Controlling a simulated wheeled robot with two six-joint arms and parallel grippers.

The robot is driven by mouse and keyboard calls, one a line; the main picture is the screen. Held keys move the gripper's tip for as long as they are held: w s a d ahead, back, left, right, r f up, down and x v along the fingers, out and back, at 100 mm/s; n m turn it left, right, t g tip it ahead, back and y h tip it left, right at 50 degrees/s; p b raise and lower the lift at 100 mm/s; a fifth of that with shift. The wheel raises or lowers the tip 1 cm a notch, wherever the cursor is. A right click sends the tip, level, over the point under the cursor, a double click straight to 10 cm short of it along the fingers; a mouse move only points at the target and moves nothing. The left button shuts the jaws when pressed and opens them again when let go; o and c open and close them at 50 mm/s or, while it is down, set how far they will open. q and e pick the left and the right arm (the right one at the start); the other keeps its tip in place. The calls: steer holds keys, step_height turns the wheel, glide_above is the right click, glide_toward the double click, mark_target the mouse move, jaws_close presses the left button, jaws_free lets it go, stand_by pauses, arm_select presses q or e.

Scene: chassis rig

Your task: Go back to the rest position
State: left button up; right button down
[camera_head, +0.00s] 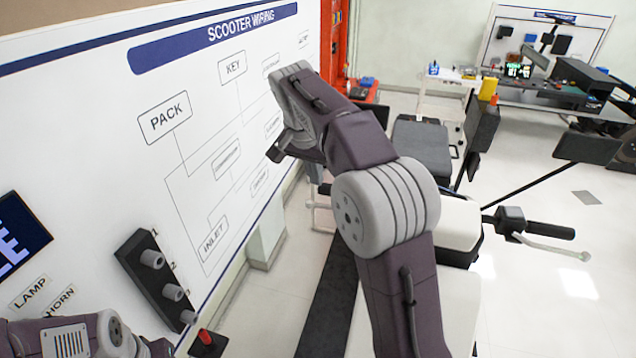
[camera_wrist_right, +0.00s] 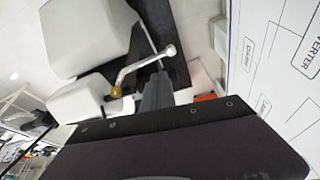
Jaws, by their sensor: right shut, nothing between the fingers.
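My right arm reaches up from the bottom of the head view, bent in front of the wiring board. My right gripper (camera_head: 281,152) is dark and small there, turned toward the board; it is shut and empty, apart from any object that I can make out. My left arm (camera_head: 75,337) shows only at the bottom left corner. A dark end of it shows at the frame's bottom edge, and its fingers cannot be made out.
The white "SCOOTER WIRING" board (camera_head: 110,85) fills the left side. A black block with several grey knobs (camera_head: 150,268) is low on it, near a red button (camera_head: 206,337). A scooter handlebar (camera_head: 548,230) extends right. Open floor (camera_head: 560,290) lies at right.

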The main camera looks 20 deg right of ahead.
steer(key=shift+w, duration=0.15)
steer(key=s+a+f+n+y+b, duration=0.1)
steer(key=s+f+n+b, duration=0.1)
steer(key=s+f, duration=0.4)
steer(key=s+a+f+n+y+b, duration=0.1)
steer(key=s+f, duration=0.6)
steer(key=f, duration=0.7)
steer(key=s+a+f+n+g+y+b, duration=0.1)
steer(key=s+a+f+n+b, duration=0.2)
steer(key=f, duration=0.8)
steer(key=s+n+b, duration=0.2)
steer(key=s+n, duration=0.1)
steer(key=s, duration=0.1)
steer(key=shift+s+a, duration=0.25)
